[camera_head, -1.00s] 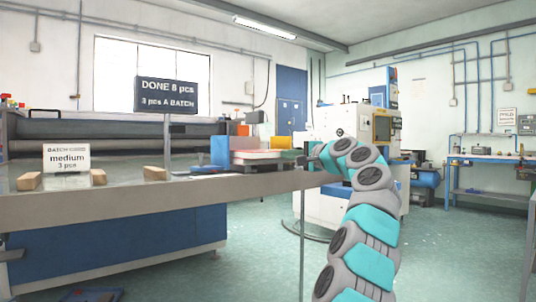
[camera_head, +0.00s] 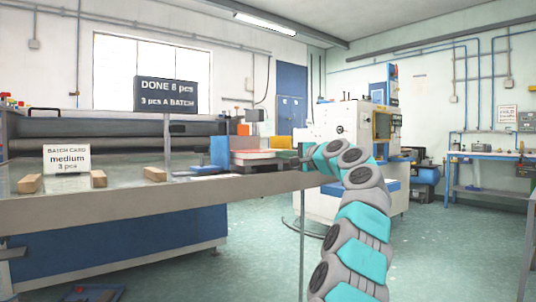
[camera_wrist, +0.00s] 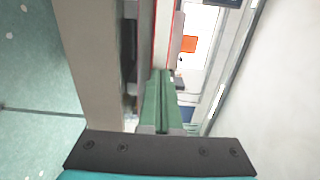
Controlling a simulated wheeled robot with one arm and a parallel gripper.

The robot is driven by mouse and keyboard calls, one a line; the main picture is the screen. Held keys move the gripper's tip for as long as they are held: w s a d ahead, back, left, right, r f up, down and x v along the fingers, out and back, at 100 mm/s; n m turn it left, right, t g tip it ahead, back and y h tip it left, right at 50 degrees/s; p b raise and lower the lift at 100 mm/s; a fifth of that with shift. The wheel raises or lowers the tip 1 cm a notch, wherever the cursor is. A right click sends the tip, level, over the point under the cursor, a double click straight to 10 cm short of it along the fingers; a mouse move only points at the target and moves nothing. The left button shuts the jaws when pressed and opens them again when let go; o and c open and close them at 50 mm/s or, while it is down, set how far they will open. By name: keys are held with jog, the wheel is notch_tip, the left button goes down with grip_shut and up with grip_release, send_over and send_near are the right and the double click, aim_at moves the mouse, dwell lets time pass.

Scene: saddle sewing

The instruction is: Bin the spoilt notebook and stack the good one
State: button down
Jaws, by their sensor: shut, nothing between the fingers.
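A low stack of flat notebook-like pieces, red over pale (camera_head: 253,155), lies on a dark base at the right end of the bench. I cannot tell which is spoilt or good. A red-edged pale piece also shows in the wrist view (camera_wrist: 165,35). My gripper (camera_head: 303,150) is at the bench's right end, just right of the stack, small and partly hidden by my arm. In the wrist view my gripper (camera_wrist: 162,126) is shut and empty, with green surfaces ahead of its dark mount. No bin can be made out.
A blue upright piece (camera_head: 220,152) stands left of the stack. Wooden blocks (camera_head: 155,174) and a batch card (camera_head: 66,158) sit along the bench (camera_head: 150,197). A dark sign (camera_head: 167,94) stands behind. Open floor (camera_head: 440,260) lies to the right.

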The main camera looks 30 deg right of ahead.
jog(key=shift+w+a+p, duration=0.1)
jog(key=shift+w+p, duration=0.85)
jog(key=shift+w, duration=0.35)
jog(key=s+b, duration=0.2)
jog(key=s, duration=0.4)
jog(key=shift+d, duration=0.25)
dwell(0.4)
